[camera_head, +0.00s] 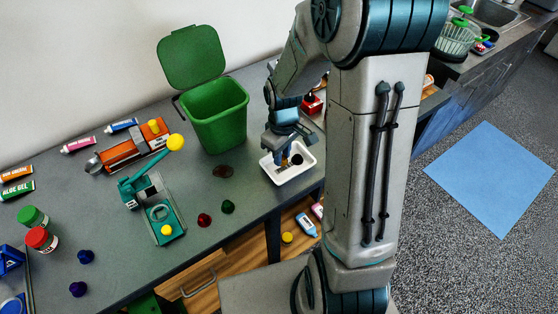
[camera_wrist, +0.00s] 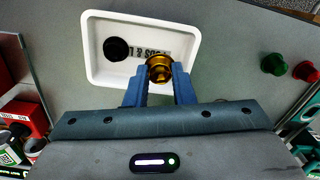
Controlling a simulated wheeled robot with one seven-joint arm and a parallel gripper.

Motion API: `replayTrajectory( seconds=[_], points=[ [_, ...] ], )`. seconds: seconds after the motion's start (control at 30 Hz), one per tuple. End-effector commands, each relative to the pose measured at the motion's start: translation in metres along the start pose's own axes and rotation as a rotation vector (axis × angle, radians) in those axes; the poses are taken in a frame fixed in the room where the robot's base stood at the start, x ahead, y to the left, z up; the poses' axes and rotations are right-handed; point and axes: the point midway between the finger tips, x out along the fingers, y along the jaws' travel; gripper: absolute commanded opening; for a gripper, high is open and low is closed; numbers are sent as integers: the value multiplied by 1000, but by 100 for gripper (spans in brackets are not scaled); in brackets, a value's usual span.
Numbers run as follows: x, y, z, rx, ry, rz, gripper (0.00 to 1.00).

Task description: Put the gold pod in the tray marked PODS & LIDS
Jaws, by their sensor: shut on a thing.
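The white tray (camera_head: 273,177) stands on the counter; in the wrist view the tray (camera_wrist: 95,65) shows partly covered lettering that includes "& L". My gripper (camera_head: 286,157) is low over the tray. In the wrist view my gripper (camera_wrist: 159,80) is shut on the gold pod (camera_wrist: 158,66), held over the tray's edge nearest my fingers. I cannot tell whether the pod touches the tray. A black pod (camera_wrist: 116,49) lies in the tray, left of the lettering; it also shows in the head view (camera_head: 297,159).
A green bin (camera_head: 216,115) with its lid up stands behind the tray. A red pod (camera_head: 204,220), a green pod (camera_head: 228,207) and a brown patch (camera_head: 223,171) lie left of the tray. A teal press (camera_head: 158,208) stands farther left. The counter's front edge is close to the tray.

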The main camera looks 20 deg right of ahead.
Motion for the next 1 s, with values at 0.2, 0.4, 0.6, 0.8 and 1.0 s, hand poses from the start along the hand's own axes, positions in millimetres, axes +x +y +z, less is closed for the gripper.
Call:
replayTrajectory(
  seconds=[0.2,0.4,0.6,0.8,1.0],
  points=[
    [11,-3,-7,1,-2,-2,11],
    [37,-3,-7,0,-3,-2,11],
    [45,-2,-7,0,0,0,11],
    [46,-2,-7,0,0,0,11],
    [48,-2,-7,0,0,0,31]
  ],
)
